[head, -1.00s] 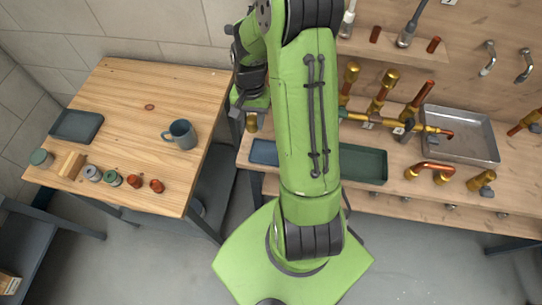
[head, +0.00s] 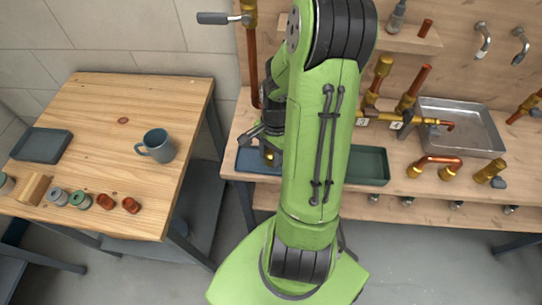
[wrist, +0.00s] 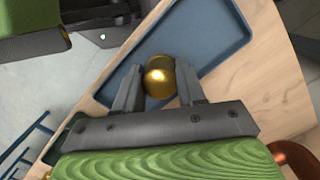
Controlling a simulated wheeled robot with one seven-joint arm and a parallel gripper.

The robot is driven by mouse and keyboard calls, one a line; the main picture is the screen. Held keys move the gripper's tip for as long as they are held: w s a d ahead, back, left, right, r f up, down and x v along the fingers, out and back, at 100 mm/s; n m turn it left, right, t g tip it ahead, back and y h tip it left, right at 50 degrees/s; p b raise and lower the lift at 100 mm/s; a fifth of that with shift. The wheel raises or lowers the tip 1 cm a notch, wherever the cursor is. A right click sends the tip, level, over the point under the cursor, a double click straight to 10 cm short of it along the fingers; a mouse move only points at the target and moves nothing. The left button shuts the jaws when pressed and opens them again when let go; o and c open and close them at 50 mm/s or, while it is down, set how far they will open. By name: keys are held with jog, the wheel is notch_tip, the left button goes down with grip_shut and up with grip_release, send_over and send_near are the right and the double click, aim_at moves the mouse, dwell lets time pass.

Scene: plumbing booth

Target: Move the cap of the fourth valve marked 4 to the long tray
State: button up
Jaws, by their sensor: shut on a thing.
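My gripper (wrist: 160,70) is shut on a round brass cap (wrist: 160,84), which sits between the two fingers in the wrist view. In the head view my gripper (head: 264,145) and the cap show just left of my green arm. They are over a blue tray (wrist: 218,45) on the left end of the bench, also partly visible in the head view (head: 246,162). The gap between cap and tray floor is hard to judge. The fourth valve (head: 405,104), with label 4 (head: 396,126), stands on the bench to the right of my arm.
A dark green tray (head: 368,166) lies right of my arm, partly hidden by it. A metal basin (head: 462,112) and copper pipework (head: 440,164) are further right. A wall pipe with a grey lever (head: 225,18) rises behind my gripper. A wooden table (head: 100,115) with a mug (head: 158,146) stands left.

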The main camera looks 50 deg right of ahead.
jog(key=shift+f, duration=0.15)
jog(key=shift+f, duration=0.15)
jog(key=o, duration=1.1)
jog(key=shift+c, duration=0.2)
notch_tip(320, 180, up, 12)
jog(key=d+r+p, duration=0.1)
jog(key=p, duration=0.3)
jog(key=s+a+r+n+t, duration=0.3)
jog(key=a+r+n, duration=0.3)
jog(key=a+n, duration=0.2)
jog(key=s+a+r+n+t+h, duration=0.1)
jog(key=s+a+r+n+t, duration=0.1)
jog(key=a+r+n, duration=0.5)
jog(key=s+a+n, duration=0.1)
jog(key=a+n, duration=0.1)
jog(key=a, duration=0.1)
jog(key=shift+s+r+t, duration=0.15)
jog(key=shift+s+t, duration=0.15)
jog(key=shift+t, duration=0.1)
